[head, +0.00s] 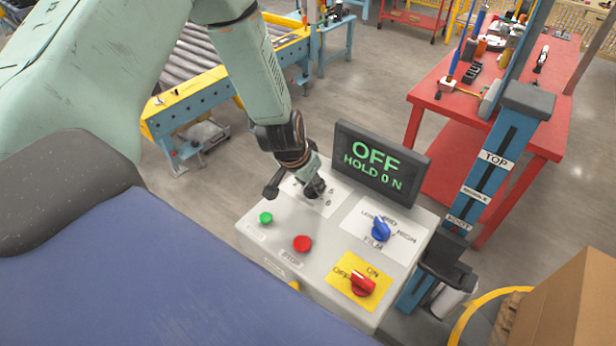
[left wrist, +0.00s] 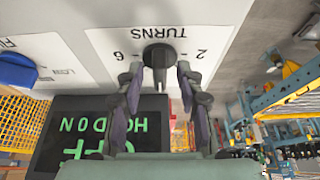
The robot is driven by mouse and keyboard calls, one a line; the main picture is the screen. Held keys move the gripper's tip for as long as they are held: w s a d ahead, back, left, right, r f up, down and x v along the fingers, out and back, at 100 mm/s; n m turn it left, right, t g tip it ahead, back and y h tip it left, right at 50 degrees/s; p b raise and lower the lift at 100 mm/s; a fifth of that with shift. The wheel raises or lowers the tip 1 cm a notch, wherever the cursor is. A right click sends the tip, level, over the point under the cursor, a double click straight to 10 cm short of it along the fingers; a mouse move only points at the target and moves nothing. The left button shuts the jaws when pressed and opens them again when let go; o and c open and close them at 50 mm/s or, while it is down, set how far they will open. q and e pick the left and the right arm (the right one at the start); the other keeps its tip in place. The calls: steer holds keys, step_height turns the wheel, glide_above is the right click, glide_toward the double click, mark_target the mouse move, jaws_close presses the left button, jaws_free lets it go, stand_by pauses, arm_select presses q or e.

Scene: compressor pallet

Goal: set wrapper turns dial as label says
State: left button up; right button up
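The wrapper's grey control box (head: 270,240) stands in the middle of the head view. Its black turns dial (head: 315,187) is partly hidden by my left gripper (head: 308,176). In the left wrist view the turns dial (left wrist: 159,56) sits on a white plate marked TURNS, with 2 and 6 to either side. Its pointer is between them, towards the screen; the mark there is hidden. My left gripper (left wrist: 160,72) is open, one finger on each side of the dial, with small gaps visible. The screen (head: 380,165) reads OFF, HOLD 0 N. My right gripper is not in view.
A blue film knob (head: 380,229), red on/off switch (head: 362,284), green button (head: 265,218) and red stop button (head: 302,243) share the panel. The mast (head: 490,165) stands right of it. A cardboard carton (head: 575,310) is at lower right; no label shows on it.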

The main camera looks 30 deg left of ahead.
arm_select(q)
steer(key=shift+v, duration=0.95)
steer(key=v, duration=1)
steer(key=shift+w, duration=0.1)
steer(key=shift+d, duration=0.1)
